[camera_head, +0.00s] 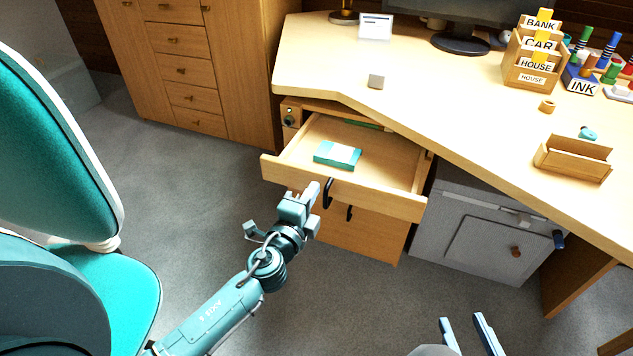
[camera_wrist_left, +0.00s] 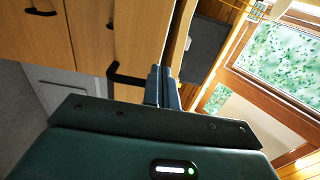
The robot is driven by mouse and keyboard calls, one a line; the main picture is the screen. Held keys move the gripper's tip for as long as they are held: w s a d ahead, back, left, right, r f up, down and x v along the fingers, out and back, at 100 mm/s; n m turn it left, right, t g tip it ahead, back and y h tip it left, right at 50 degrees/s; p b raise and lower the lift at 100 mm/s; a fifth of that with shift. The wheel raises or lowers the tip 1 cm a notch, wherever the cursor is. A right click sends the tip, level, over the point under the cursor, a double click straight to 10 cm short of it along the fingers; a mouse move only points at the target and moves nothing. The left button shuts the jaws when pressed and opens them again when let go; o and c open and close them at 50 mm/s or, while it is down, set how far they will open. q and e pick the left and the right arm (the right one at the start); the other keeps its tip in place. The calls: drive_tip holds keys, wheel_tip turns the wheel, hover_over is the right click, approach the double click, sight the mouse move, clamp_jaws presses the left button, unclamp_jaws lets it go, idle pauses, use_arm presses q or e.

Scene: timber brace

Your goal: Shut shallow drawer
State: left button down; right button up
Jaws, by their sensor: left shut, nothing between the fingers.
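The shallow drawer (camera_head: 345,188) under the desk is pulled out, with its black handle (camera_head: 328,193) on the front. A teal and white box or book (camera_head: 337,155) lies inside it. My left gripper (camera_head: 313,192) is shut and empty, just in front of the drawer front and left of the handle; I cannot tell whether it touches. In the left wrist view the shut fingers (camera_wrist_left: 163,75) point toward the wooden fronts, and a black handle (camera_wrist_left: 125,75) is beside them. My right gripper (camera_head: 465,328) is at the bottom of the head view, its two fingers apart.
The desk (camera_head: 450,95) overhangs the drawer. A grey cabinet (camera_head: 480,235) stands to the right below it. A teal chair (camera_head: 50,150) is at the left, near my left arm. Carpet (camera_head: 190,190) lies free between chair and drawer. A wooden cabinet (camera_head: 185,70) stands behind.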

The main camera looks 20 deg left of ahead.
sight(322, 176)
use_arm(q)
drive_tip(key=shift+w, duration=1.6)
drive_tip(key=shift+w, duration=0.1)
